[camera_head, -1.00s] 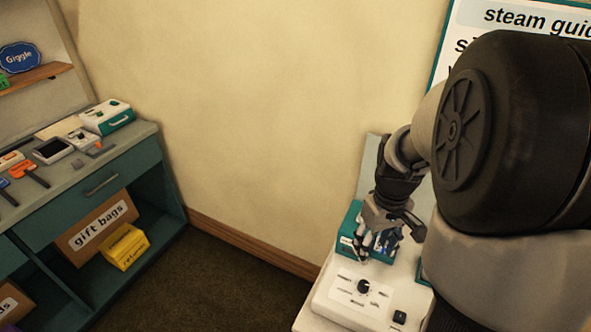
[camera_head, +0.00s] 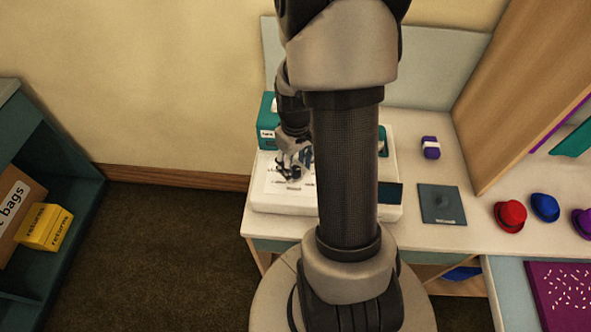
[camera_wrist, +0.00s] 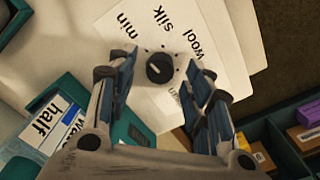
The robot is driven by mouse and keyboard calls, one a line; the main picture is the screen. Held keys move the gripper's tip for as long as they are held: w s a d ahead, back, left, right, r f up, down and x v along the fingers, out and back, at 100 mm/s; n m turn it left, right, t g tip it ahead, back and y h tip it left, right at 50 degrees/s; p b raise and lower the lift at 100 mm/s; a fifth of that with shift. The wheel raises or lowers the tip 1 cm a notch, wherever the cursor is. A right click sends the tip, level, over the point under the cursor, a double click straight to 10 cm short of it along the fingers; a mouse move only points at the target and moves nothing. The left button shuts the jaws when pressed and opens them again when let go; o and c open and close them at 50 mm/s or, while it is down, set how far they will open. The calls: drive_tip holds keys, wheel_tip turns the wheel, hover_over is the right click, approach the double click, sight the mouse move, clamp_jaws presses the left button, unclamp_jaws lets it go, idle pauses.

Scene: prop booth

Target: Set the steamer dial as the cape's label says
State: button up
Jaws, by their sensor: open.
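The steamer (camera_head: 262,205) is a white unit on the counter, with a teal part behind. Its round black dial (camera_wrist: 160,69) shows in the wrist view on a pale panel. The words min, silk and wool stand around it; a further word is partly hidden by a finger. I cannot surely read the dial's pointer. My gripper (camera_wrist: 161,66) is open and empty, its blue-grey fingers on either side of the dial in the picture; contact cannot be told. In the head view my gripper (camera_head: 294,172) hides the dial. No cape or cape label is in view.
On the counter right of my arm lie a purple roll (camera_head: 430,147), a dark square mat (camera_head: 441,204), and red (camera_head: 510,213) and blue (camera_head: 545,207) hats. A wooden panel (camera_head: 520,90) stands behind. A yellow returns box (camera_head: 45,227) sits on the left shelf. Floor between is clear.

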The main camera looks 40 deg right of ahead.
drive_tip(key=shift+f, duration=0.65)
drive_tip(key=shift+c, duration=0.4)
drive_tip(key=c, duration=1)
drive_tip(key=m+p, duration=0.1)
drive_tip(key=m, duration=0.3)
drive_tip(key=shift+m+p, duration=0.45)
drive_tip(key=shift+m, duration=2.35)
